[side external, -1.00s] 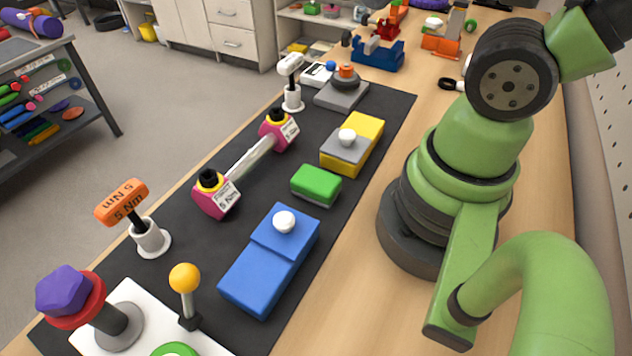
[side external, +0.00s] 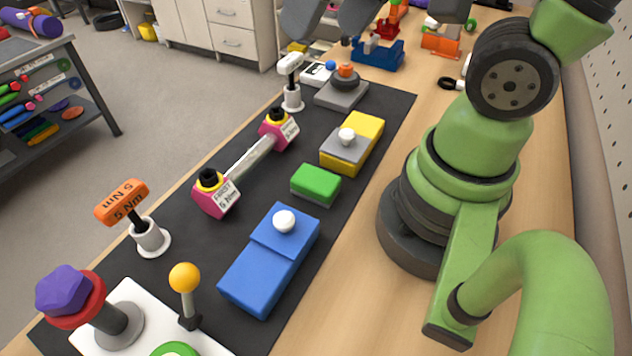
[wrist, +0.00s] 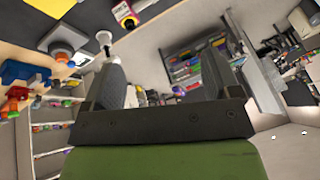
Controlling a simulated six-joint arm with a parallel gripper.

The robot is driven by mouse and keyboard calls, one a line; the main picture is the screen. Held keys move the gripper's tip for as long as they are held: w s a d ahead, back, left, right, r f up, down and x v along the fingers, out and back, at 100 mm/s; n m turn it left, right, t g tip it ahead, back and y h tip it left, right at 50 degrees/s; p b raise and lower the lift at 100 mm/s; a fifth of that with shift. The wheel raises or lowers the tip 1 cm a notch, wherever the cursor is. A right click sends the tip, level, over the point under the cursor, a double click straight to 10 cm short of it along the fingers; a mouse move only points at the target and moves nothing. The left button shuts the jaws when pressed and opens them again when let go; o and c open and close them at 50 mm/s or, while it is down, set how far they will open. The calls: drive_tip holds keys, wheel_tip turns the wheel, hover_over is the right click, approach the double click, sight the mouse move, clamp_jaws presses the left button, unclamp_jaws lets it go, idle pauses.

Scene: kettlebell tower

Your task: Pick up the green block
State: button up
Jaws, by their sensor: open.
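The green block (side external: 316,183) lies on the black mat (side external: 213,253) in the side view, between the blue block (side external: 262,270) and the grey-and-yellow block (side external: 343,150). Nothing covers it. My gripper (wrist: 160,78) is open and empty in the wrist view, its two dark fingers wide apart. In the side view, dark grey gripper parts show at the top edge, high and well beyond the green block. The wrist view does not show the green block.
A pink-ended bar (side external: 249,158) lies left of the green block. White knobs stand on the blue block and the grey-and-yellow block. A yellow ball-topped lever (side external: 186,282), an orange T-handle (side external: 122,202) and a purple knob (side external: 64,290) stand nearer the camera.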

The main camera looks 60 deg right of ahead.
wheel_tip(320, 180, down, 8)
drive_tip(key=w+n+g, duration=0.2)
drive_tip(key=w+g, duration=0.1)
drive_tip(key=n+g+h, duration=0.1)
drive_tip(key=g, duration=0.1)
hover_over(316, 177)
drive_tip(key=f, duration=0.8)
drive_tip(key=shift+w+a, duration=0.15)
drive_tip(key=shift+w, duration=0.1)
drive_tip(key=shift+s+f, duration=0.1)
drive_tip(key=shift+f, duration=0.6)
drive_tip(key=shift+s+f, duration=0.15)
drive_tip(key=shift+f, duration=4.5)
drive_tip(key=c, duration=1)
